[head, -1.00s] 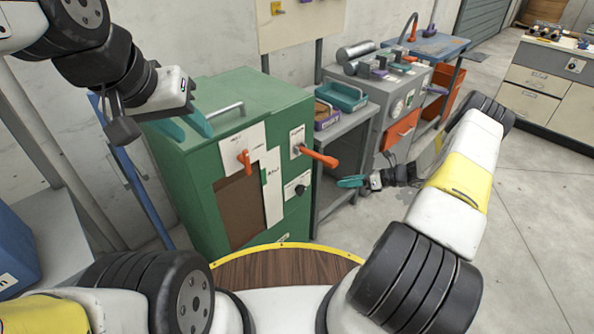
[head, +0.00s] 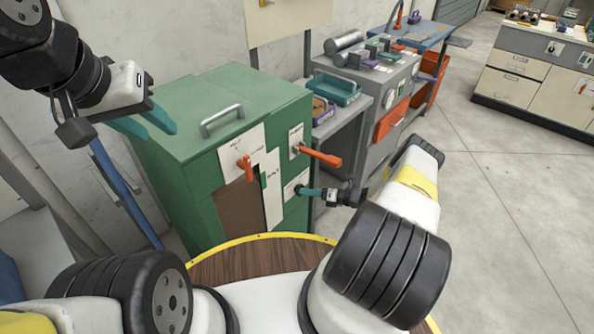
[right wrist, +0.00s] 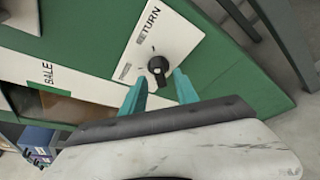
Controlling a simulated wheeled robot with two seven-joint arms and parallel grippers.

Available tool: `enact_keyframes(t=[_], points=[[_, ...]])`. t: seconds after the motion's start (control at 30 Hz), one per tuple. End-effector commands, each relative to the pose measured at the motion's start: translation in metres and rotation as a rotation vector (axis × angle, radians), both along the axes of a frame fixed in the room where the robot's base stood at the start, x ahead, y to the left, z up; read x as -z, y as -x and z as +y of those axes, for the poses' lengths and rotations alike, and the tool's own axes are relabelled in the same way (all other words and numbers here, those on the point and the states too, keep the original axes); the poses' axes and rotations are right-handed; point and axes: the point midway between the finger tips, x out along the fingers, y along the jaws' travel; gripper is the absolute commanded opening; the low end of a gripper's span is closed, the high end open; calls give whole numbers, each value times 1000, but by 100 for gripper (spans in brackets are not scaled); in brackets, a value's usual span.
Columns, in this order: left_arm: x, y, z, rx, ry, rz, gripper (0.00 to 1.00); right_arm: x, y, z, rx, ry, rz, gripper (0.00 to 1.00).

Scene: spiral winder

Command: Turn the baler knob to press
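The green baler (head: 190,160) stands ahead of me. Its small black knob (right wrist: 157,66) sits on a white plate (right wrist: 160,40) with lettering that ends in "TURN" in the right wrist view. In the head view the knob is small and close to my right fingertips, at the lower right of the baler front. My right gripper (right wrist: 160,88) is open, with one teal finger on each side just short of or beside the knob; I cannot tell if they touch it. My left gripper (head: 148,120) is open and empty above the baler's left side.
Two orange-red handles stick out of the baler: one lever (head: 247,168) and one longer handle (head: 320,156) just above my right gripper. A grey workbench (head: 390,85) with tools stands behind to the right. The floor at right is clear.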

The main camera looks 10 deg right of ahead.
Motion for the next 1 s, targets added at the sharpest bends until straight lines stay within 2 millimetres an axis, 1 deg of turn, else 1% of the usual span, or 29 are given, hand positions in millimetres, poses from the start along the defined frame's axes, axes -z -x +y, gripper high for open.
enact_keyframes(t=[0.13, 0.43, 0.5, 0.57, 0.6, 0.63, 1.0], points=[[0, 0, 0, 0, 0, 0, 36, 3, -7, 10, -2, 0, -1, 36], [0, 0, 0, 0, 0, 0, 36, 4, -8, 12, 0, 1, -1, 36], [0, 0, 0, 0, 0, 0, 36, 4, -8, 11, -1, 1, 0, 23], [0, 0, 0, 0, 0, 0, 36, 4, -8, 11, -1, 1, 0, 11], [0, 0, 0, 0, 0, 0, 36, 4, -8, 11, -1, 1, 0, 3], [0, 0, 0, 0, 0, 0, 36, 4, -8, 11, -1, 1, 0, 0], [0, 0, 0, 0, 0, 0, 36, 4, -8, 11, 0, 20, -15, 0]])
